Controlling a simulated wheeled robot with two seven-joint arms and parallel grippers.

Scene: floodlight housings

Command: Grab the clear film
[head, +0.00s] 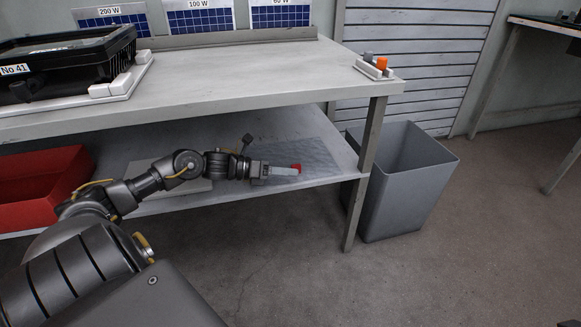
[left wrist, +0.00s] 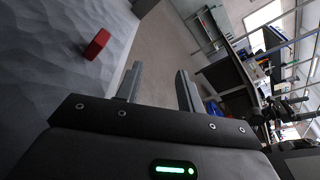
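The clear film (head: 318,152) is a thin, bluish-grey, wrinkled sheet lying flat on the lower shelf of the bench. A small red block or tab (head: 296,167) shows at it; whether the two are joined I cannot tell. In the left wrist view the film (left wrist: 50,85) fills the left side, with the red tab (left wrist: 97,44) on it. My left gripper (head: 294,172) reaches over the shelf at the film's near side. In the wrist view its two fingers (left wrist: 158,76) stand apart with nothing between them, and the red tab is left of them. My right gripper is not in view.
The bench top (head: 250,85) overhangs the shelf, and a bench leg (head: 362,185) stands right of the film. A grey bin (head: 408,190) is beyond it. A red crate (head: 40,185) sits on the shelf at left. A floodlight housing (head: 65,65) rests on the bench top.

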